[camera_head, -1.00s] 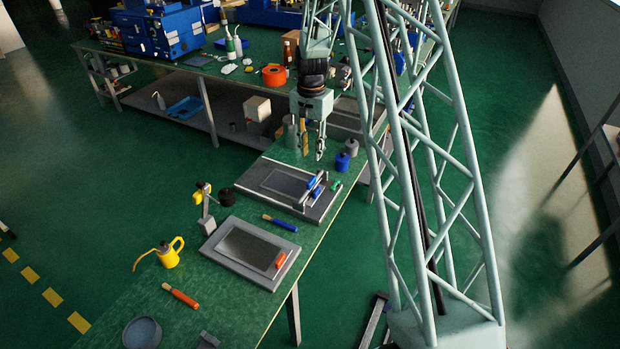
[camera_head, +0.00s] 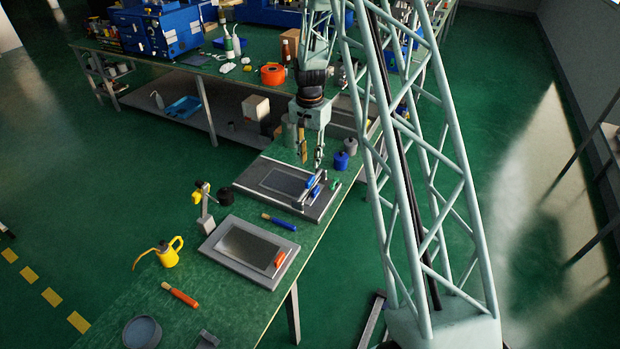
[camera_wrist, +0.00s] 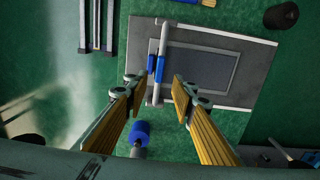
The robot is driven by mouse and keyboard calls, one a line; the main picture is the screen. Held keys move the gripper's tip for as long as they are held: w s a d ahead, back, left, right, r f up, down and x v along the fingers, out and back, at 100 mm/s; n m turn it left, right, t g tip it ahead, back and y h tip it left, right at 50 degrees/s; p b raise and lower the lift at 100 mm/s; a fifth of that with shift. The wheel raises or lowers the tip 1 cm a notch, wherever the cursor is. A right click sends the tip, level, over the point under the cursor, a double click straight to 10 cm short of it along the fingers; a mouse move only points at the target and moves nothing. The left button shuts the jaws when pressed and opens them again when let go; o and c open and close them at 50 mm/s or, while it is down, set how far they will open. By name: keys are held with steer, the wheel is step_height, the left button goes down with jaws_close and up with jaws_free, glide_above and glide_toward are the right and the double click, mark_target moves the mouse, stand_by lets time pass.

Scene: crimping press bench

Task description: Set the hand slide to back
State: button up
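The hand slide, a silver bar with blue grips (camera_head: 313,186), sits at the right end of a grey plate fixture (camera_head: 250,185) on the green bench. In the wrist view its blue grips (camera_wrist: 159,68) show beyond my fingertips, and the bar's near end lies between the fingers in the picture. My gripper (camera_head: 311,162) points down just behind the slide in the head view. It is open and empty, its two wooden-faced fingers wide apart in the wrist view (camera_wrist: 158,84). I cannot tell the exact height gap or whether anything touches.
Blue (camera_head: 341,161) and grey (camera_head: 351,146) containers stand right of my gripper. A green knob (camera_head: 335,184) is beside the slide. A second plate fixture (camera_head: 285,272) with an orange handle and a blue-handled tool (camera_head: 280,222) lie nearer. A yellow oil can (camera_head: 169,256) stands at left.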

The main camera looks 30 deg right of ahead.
mark_target(310, 179)
steer(key=shift+f+p, duration=0.3)
steer(key=shift+f, duration=4.65)
jaws_close()
